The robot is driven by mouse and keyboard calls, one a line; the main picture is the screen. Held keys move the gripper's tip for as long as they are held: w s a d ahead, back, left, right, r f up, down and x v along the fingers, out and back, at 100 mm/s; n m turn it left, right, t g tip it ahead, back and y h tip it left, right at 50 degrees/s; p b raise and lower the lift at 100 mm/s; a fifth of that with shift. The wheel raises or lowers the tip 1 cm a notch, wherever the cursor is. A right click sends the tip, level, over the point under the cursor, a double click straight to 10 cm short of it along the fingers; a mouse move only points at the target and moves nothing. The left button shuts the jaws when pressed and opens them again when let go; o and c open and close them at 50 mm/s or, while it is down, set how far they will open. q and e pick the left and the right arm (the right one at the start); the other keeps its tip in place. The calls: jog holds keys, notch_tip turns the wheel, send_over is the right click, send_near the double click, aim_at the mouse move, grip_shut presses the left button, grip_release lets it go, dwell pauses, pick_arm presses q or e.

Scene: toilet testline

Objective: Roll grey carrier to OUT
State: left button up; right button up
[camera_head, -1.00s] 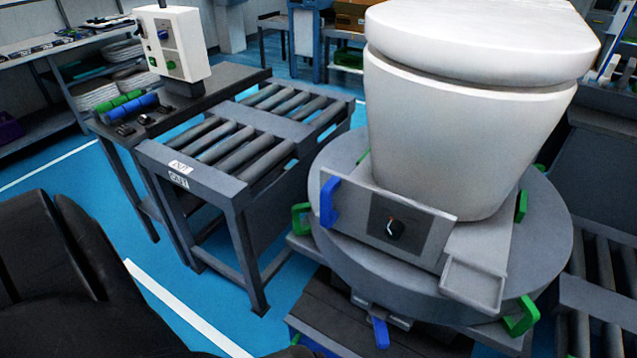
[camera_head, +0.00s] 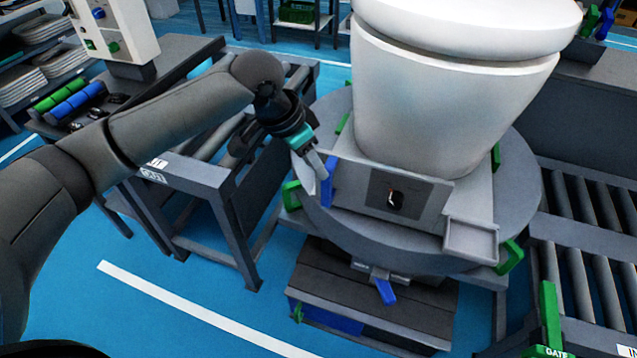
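The grey carrier (camera_head: 352,175) sits on a round grey turntable (camera_head: 517,215) with a white toilet (camera_head: 440,110) on it. Its front has a dark knob panel, and a blue handle (camera_head: 328,184) is at its left corner. My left gripper (camera_head: 318,172) points down at this handle, its fingers overlapping or very near it. I cannot tell whether they touch it or how far they are parted. The roller table at left (camera_head: 200,172) bears a label (camera_head: 153,175), probably OUT, and my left arm covers most of its rollers. My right gripper is out of view.
A control box (camera_head: 115,32) stands on a dark table at the upper left, with green and blue rolls (camera_head: 75,102) nearby. A roller conveyor (camera_head: 590,285) with a green GATE post (camera_head: 550,315) is at the right. Blue floor is free in front.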

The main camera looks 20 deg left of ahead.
pick_arm(q)
jog(key=b+x, duration=0.1)
jog(key=x, duration=0.3)
jog(key=w+b+x, duration=0.1)
jog(key=x, duration=0.4)
jog(key=a+b+x, duration=0.1)
jog(key=x, duration=0.4)
jog(key=shift+w+a+r+b, duration=0.1)
jog(key=shift+w+b, duration=0.1)
jog(key=shift+b, duration=0.1)
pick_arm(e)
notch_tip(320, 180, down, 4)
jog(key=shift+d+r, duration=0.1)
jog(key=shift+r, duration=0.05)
pick_arm(q)
jog(key=shift+c, duration=0.2)
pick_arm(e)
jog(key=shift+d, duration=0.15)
pick_arm(q)
jog(key=shift+c, duration=0.8)
grip_shut()
